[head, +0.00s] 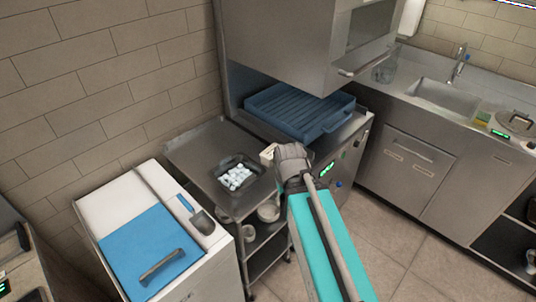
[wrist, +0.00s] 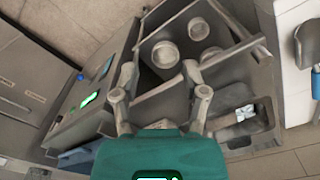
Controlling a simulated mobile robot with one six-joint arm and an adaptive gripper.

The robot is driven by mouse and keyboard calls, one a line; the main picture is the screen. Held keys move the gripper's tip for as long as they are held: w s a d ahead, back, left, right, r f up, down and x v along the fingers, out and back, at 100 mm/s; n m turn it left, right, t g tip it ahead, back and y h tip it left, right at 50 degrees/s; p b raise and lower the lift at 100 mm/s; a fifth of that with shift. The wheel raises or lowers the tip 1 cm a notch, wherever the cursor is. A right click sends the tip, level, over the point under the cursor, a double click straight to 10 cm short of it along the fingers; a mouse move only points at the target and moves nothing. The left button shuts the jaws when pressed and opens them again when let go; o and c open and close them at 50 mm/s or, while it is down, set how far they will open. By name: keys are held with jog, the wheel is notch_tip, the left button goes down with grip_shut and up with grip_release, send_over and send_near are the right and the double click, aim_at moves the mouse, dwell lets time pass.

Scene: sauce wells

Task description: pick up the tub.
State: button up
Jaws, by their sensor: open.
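Several round, pale containers (wrist: 165,53) stand on the cart's lower shelf, framed by its rails in the wrist view; one pale container (head: 268,211) also shows there in the head view. I cannot tell which of them is the tub. My gripper (wrist: 160,70) is open, with nothing between its fingers, and the containers lie beyond its fingertips. In the head view my gripper (head: 271,157) is at the right side of the cart top, and a small pale shape at its end is too small to make out.
A dark pan of white cubes (head: 238,177) sits on the metal cart (head: 190,152). A blue rack (head: 300,108) rests under the raised hood, right of the cart. A blue-lidded chest (head: 145,245) with a scoop (head: 197,215) stands at left. Floor is clear at lower right.

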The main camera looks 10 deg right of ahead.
jog(key=shift+d, duration=0.25)
jog(key=o, duration=0.6)
jog(key=shift+w+f, duration=0.1)
jog(key=shift+w, duration=0.15)
jog(key=shift+w+d+f+m+h, duration=0.15)
jog(key=shift+w+m+h, duration=0.15)
jog(key=w+m+t+h+b, duration=0.1)
jog(key=w+m+h, duration=0.1)
jog(key=w, duration=0.1)
jog(key=w+a+m+t+h+b, duration=0.1)
jog(key=w+m+b, duration=0.1)
jog(key=w, duration=0.2)
jog(key=w+a+f+m+h+b, duration=0.1)
jog(key=w+h+b, duration=0.1)
jog(key=w, duration=0.2)
jog(key=shift+w+a+f+m+t+h, duration=0.1)
jog(key=shift+w+a+m+t+h, duration=0.05)
jog(key=shift+m+t+h, duration=0.2)
jog(key=w+a+r+m+t+h+b, duration=0.3)
jog(key=w+a+m+t, duration=0.1)
jog(key=w+a, duration=0.3)
jog(key=shift+w+a+r+m+h, duration=0.2)
jog(key=shift+w+a+m+h, duration=0.15)
jog(key=shift+w, duration=0.6)
jog(key=shift+d, duration=0.1)
